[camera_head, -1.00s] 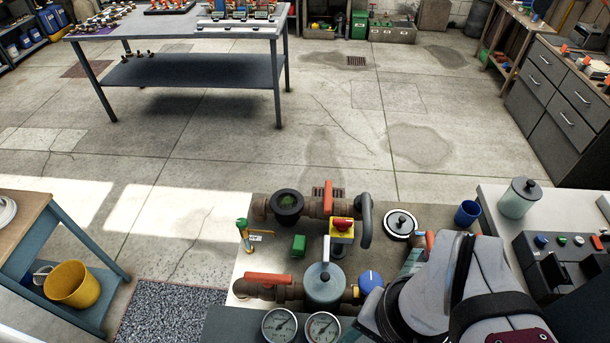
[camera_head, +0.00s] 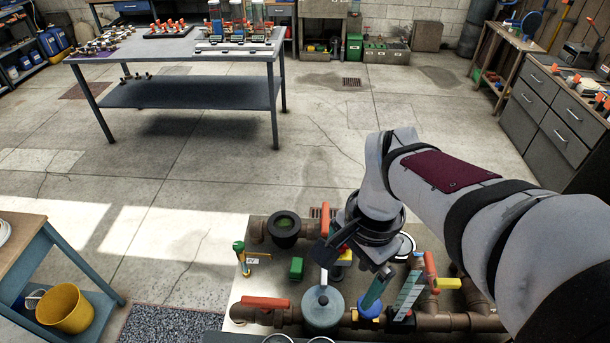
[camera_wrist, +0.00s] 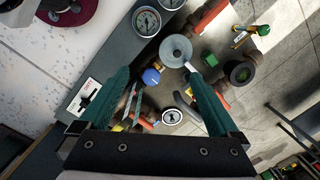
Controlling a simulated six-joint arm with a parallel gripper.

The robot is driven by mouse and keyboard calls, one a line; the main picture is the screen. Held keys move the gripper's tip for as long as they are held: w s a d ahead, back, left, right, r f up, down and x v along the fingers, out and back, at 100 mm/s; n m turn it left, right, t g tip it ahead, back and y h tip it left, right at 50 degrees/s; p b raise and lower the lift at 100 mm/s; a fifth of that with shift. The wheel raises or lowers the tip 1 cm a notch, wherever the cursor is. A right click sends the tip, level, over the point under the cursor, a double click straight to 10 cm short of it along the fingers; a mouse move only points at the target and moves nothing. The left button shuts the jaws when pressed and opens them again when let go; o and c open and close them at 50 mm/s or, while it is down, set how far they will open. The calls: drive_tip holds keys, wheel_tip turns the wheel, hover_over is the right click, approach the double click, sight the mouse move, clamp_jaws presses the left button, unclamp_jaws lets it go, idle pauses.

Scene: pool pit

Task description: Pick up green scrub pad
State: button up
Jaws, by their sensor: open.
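The green scrub pad (camera_head: 296,268) is a small green block lying on the pale worktop, between the black round cup and the grey lidded pot. In the wrist view the pad (camera_wrist: 209,59) shows to the right of the grey pot, beyond the right fingertip. My gripper (camera_head: 383,311) is open and points down, right of the pad and over the pipes near a blue knob. In the wrist view both teal fingers (camera_wrist: 158,75) are spread wide with nothing held between them. The pad is apart from the fingers.
The grey pot (camera_head: 323,308) and a red-handled pipe valve (camera_head: 265,303) stand close in front of the pad. The black cup (camera_head: 285,228) is behind it, and a green-topped brass fitting (camera_head: 240,250) is to its left. Pressure gauges (camera_wrist: 146,21) show in the wrist view.

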drive_tip(key=w+a+f+m, duration=0.2)
drive_tip(key=w+a+f, duration=0.15)
drive_tip(key=w, duration=0.35)
drive_tip(key=w+a+f+m, duration=0.2)
drive_tip(key=w+f+m, duration=0.15)
drive_tip(key=w, duration=0.25)
drive_tip(key=m+h, duration=0.1)
drive_tip(key=m, duration=0.2)
hover_over(294, 264)
wheel_tip(294, 264, down, 9)
wheel_tip(294, 264, down, 16)
drive_tip(key=shift+r, duration=0.1)
drive_tip(key=c, duration=1.4)
